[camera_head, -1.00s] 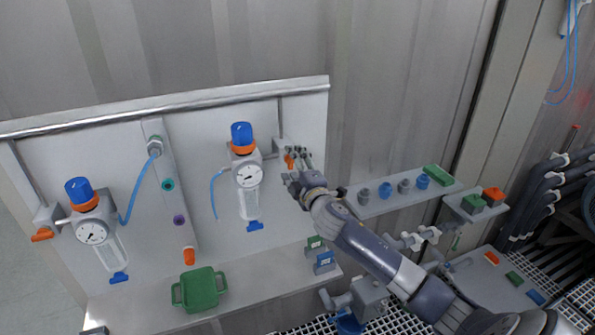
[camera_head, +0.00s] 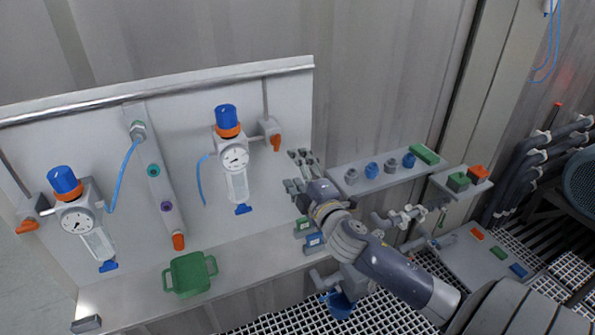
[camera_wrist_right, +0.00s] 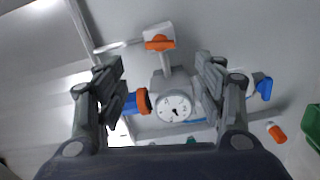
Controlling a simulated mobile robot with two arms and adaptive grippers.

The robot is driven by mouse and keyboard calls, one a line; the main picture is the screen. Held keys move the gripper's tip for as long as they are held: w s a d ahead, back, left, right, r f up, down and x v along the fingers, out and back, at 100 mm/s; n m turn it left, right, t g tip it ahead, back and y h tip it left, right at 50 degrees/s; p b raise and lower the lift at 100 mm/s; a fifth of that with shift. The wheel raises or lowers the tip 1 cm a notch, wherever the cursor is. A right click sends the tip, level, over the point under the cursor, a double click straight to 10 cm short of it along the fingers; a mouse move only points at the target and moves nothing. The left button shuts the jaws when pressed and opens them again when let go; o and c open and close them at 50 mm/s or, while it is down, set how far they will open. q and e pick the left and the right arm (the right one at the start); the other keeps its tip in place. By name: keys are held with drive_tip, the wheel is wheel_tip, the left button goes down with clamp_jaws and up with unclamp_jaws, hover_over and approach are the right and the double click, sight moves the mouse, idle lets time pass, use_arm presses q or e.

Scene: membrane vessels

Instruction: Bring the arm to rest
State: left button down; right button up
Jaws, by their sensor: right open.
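My right gripper (camera_head: 301,172) is in front of the right end of the white panel, with its arm coming in from the lower right. In the right wrist view my right gripper (camera_wrist_right: 162,80) has its two fingers wide apart with nothing between them. Beyond the fingers is the right regulator, with a blue knob, an orange ring and a round gauge (camera_wrist_right: 174,107); the same gauge (camera_head: 236,157) is left of the gripper in the head view. An orange-handled valve (camera_head: 276,142) is just above and left of the gripper, apart from it. My left gripper is not in view.
A second regulator (camera_head: 78,222) is at the panel's left. A green tray (camera_head: 189,274) rests on the panel's lower ledge (camera_head: 140,306). A shelf (camera_head: 372,179) with several grey and blue fittings is right of the gripper. A blue funnel-like piece (camera_head: 341,304) is below my arm.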

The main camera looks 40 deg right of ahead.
drive_tip(key=shift+f, duration=0.1)
idle(0.4)
drive_tip(key=s+d+f+m+g+b, duration=0.1)
drive_tip(key=s+f+g, duration=0.1)
drive_tip(key=f, duration=1)
drive_tip(key=s+f+m+g+b, duration=0.1)
drive_tip(key=s+f+m+g, duration=0.1)
drive_tip(key=f, duration=0.9)
drive_tip(key=s+d+f+m+g+b, duration=0.1)
drive_tip(key=s+f+g, duration=0.15)
drive_tip(key=f, duration=0.95)
drive_tip(key=s+a+f+m+g+y+b, duration=0.1)
drive_tip(key=s+a+f+m+g, duration=0.15)
drive_tip(key=s+f, duration=0.6)
drive_tip(key=s+a+f+m+g+y+b, duration=0.1)
drive_tip(key=s+a+f+g, duration=0.3)
drive_tip(key=f, duration=0.8)
drive_tip(key=s+a+f+m+g+b, duration=0.1)
drive_tip(key=s+a+f, duration=0.3)
drive_tip(key=s, duration=0.5)
drive_tip(key=s+a+f+m+g+y+b, duration=0.1)
drive_tip(key=s+a+f, duration=0.3)
drive_tip(key=s+f, duration=0.3)
drive_tip(key=s+a+f+m+g+y+b, duration=0.1)
drive_tip(key=s+a+f, duration=0.3)
drive_tip(key=s, duration=0.9)
wheel_tip(320, 180, down, 2)
drive_tip(key=shift+f, duration=0.1)
drive_tip(key=shift+d+m, duration=0.1)
drive_tip(key=shift+m, duration=0.15)
